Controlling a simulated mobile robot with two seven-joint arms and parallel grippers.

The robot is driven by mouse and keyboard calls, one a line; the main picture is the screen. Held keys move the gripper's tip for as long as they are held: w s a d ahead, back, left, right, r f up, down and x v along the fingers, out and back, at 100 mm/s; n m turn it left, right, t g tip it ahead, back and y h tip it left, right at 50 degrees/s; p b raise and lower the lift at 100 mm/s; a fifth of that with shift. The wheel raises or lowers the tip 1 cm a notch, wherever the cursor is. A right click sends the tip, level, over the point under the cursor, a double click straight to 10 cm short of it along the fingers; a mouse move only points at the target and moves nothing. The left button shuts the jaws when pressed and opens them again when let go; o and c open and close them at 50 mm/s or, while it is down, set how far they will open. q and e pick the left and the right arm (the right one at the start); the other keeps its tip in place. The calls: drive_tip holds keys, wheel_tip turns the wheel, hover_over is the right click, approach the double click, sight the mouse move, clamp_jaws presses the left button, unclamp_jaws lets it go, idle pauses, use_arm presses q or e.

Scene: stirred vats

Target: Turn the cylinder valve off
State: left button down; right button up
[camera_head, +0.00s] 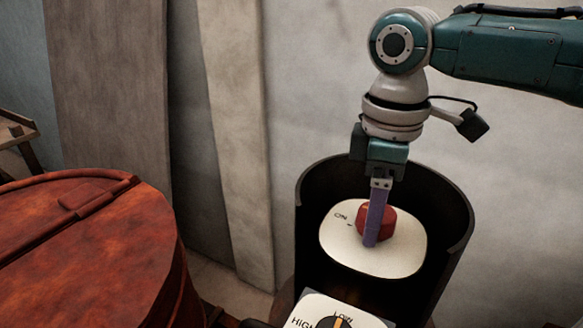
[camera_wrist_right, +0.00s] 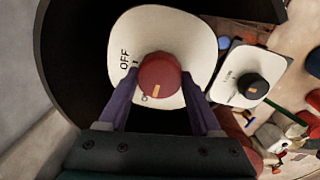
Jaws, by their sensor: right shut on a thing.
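The cylinder valve is a red knob (camera_head: 388,221) on a white rounded plate (camera_head: 345,254), with "ON" lettering visible in the head view. My right gripper (camera_head: 375,226) reaches down from above, its purple fingers at the knob. In the right wrist view, the knob (camera_wrist_right: 158,72) sits between the two fingers, which are shut on it. An orange mark (camera_wrist_right: 155,90) on the knob points toward the gripper side, near a partly hidden label. "OFF" (camera_wrist_right: 125,60) shows on the plate's left. My left gripper is not in view.
A dark curved guard (camera_head: 449,205) surrounds the plate on the back and sides. A second white plate with a black knob (camera_head: 334,321), lettered "LOW" and "HIGH", stands in front. A rusty red vat (camera_head: 90,250) fills the left. A wall stands behind.

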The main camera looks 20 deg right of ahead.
drive_tip(key=m+p, duration=0.3)
drive_tip(key=shift+r+m+p, duration=0.3)
drive_tip(key=shift+m+p, duration=0.1)
drive_tip(key=m+p, duration=0.2)
drive_tip(key=m, duration=0.1)
drive_tip(key=shift+f+m, duration=0.1)
drive_tip(key=shift+m, duration=0.2)
drive_tip(key=m+p, duration=0.2)
drive_tip(key=m, duration=0.2)
drive_tip(key=shift+w+d+m, duration=0.1)
drive_tip(key=shift+w+m, duration=0.05)
drive_tip(key=shift+m, duration=0.15)
drive_tip(key=m+p, duration=0.1)
drive_tip(key=m, duration=0.3)
drive_tip(key=shift+d+f, duration=0.15)
drive_tip(key=shift+m, duration=0.6)
drive_tip(key=o, duration=1.4)
